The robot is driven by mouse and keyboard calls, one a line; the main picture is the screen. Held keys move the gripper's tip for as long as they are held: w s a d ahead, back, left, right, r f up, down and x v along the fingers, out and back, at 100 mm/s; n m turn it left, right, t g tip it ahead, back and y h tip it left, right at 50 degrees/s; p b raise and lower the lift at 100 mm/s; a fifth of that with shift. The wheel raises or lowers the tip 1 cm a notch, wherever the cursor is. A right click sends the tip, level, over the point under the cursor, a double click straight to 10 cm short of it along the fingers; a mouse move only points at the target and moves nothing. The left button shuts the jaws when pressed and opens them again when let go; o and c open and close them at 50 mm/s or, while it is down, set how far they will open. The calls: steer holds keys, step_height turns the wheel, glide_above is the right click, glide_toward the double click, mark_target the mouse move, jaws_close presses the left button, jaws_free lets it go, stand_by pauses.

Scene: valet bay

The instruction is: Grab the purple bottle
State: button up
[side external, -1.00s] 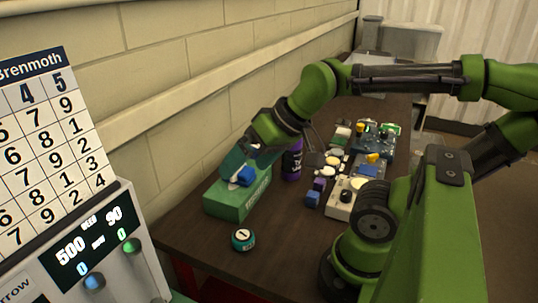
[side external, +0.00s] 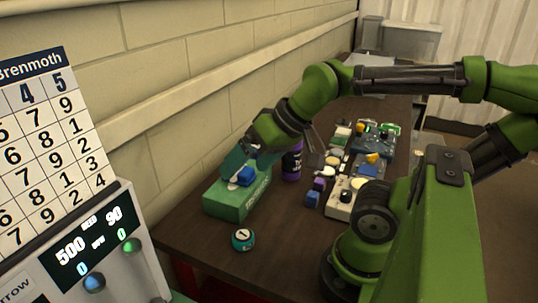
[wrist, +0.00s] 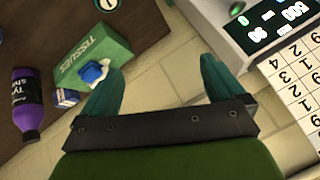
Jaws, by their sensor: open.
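The purple bottle (side external: 292,165) with a black label stands upright on the dark table, against the wall side, just right of the green tissue box (side external: 240,198). In the wrist view the bottle (wrist: 27,103) is at the far left edge, well outside my fingers. My gripper (side external: 243,160) is above the tissue box, left of the bottle and apart from it.
A blue object (wrist: 92,72) lies by the white tissue on the box. A small blue-and-white box (wrist: 66,97) sits between bottle and tissue box. A teal round item (side external: 243,239) is near the front. Several small items crowd the table right of the bottle.

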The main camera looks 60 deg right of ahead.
steer(key=w+d+r+m+g+h, duration=0.15)
steer(key=w+d+m, duration=0.3)
steer(key=d, duration=0.55)
steer(key=w+d+m+g+h, duration=0.1)
steer(key=w+d+m+g, duration=0.15)
steer(key=d+m, duration=0.6)
steer(key=d+m+g, duration=0.1)
steer(key=d+m, duration=0.1)
steer(key=d, duration=0.3)
steer(key=s+d+m, duration=0.1)
steer(key=d+m, duration=0.2)
steer(key=d, duration=0.2)
steer(key=s+d+r+m+g, duration=0.1)
steer(key=d+m, duration=0.1)
steer(key=d, duration=0.3)
steer(key=shift+d+g, duration=0.25)
steer(key=shift+g, duration=0.05)
step_height(320, 180, down, 14)
steer(key=m, duration=0.5)
steer(key=shift+s+d+f+m+g, duration=0.15)
steer(key=shift+s+m+g, duration=0.15)
steer(key=shift+m, duration=0.1)
steer(key=shift+y, duration=0.25)
jaws_close()
